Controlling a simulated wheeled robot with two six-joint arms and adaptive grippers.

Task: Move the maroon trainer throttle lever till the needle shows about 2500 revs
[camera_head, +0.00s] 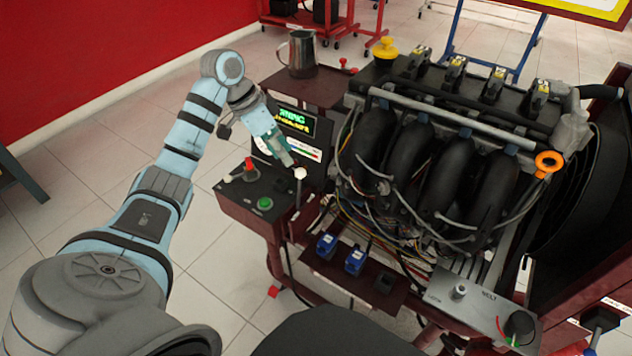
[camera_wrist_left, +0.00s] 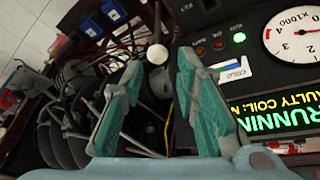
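The throttle lever has a white ball knob (camera_head: 300,173) on a thin rod, at the left side of the maroon trainer (camera_head: 240,212). My left gripper (camera_head: 287,158) points down at the knob from just behind it. In the left wrist view, the teal fingers (camera_wrist_left: 162,62) are apart, and the knob (camera_wrist_left: 157,54) shows between their tips with a gap on both sides. The rev dial (camera_wrist_left: 298,32), marked x1000, is cut off at the upper right. A red needle shows near its upper part, but its exact reading is unclear. My right gripper is out of view.
A lit display (camera_head: 292,122) stands right behind my left gripper. A control panel with a red knob (camera_head: 250,168) and green button (camera_head: 265,203) lies left of the lever. The engine (camera_head: 430,160) and its wires crowd the right. A metal jug (camera_head: 302,52) stands behind.

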